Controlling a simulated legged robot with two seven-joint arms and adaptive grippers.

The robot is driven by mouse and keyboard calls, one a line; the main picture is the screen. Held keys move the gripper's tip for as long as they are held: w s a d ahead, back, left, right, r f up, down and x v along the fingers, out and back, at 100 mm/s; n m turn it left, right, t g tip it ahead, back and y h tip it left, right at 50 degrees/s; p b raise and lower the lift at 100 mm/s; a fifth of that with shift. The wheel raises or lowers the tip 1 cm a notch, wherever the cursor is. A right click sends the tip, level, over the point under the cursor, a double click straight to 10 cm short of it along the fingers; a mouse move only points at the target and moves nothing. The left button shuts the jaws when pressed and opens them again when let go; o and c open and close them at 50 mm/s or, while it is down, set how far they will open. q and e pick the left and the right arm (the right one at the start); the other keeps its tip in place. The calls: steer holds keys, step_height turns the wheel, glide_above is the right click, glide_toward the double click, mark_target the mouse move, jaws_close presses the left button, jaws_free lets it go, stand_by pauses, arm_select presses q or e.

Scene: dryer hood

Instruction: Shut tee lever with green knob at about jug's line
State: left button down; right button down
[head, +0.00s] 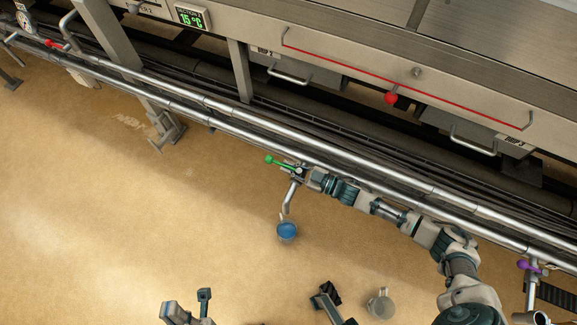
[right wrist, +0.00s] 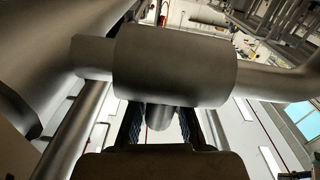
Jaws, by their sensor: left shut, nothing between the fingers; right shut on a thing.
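The tee lever with the green knob (head: 269,159) sticks out to the left from a tee on the front pipe, lying roughly along it. A bent spout hangs below it, over a jug (head: 287,232) with blue inside on the floor. My right gripper (head: 302,173) is at the tee, right of the knob. The right wrist view shows a thick grey cylinder (right wrist: 175,65) across the front and a short grey stub (right wrist: 160,115) between my fingers; no green shows there. My left gripper (head: 200,300) is low at the bottom edge, shut, empty and far from the lever.
Long steel pipes (head: 230,112) run diagonally below the dryer hood. A purple-knobbed lever (head: 527,265) is at the far right and a red one (head: 54,44) at the far left. A pale jug (head: 380,303) stands near the bottom. The floor at left is mostly clear.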

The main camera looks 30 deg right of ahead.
steer(key=shift+w+a+r+y, duration=0.1)
steer(key=shift+w+r+y, duration=0.1)
steer(key=shift+r+y, duration=0.15)
steer(key=shift+n+g+y+b, duration=0.35)
steer(key=shift+n+g+y, duration=0.15)
steer(key=shift+n, duration=0.2)
steer(key=shift+s+a+r, duration=0.1)
steer(key=shift+a+r, duration=0.05)
steer(key=shift+a, duration=0.1)
steer(key=c, duration=1.2)
jaws_free()
steer(key=shift+s+f, duration=0.1)
steer(key=shift+f, duration=0.1)
steer(key=shift+d+f, duration=0.1)
steer(key=v, duration=1.1)
steer(key=shift+s+d, duration=0.25)
steer(key=shift+c, duration=0.2)
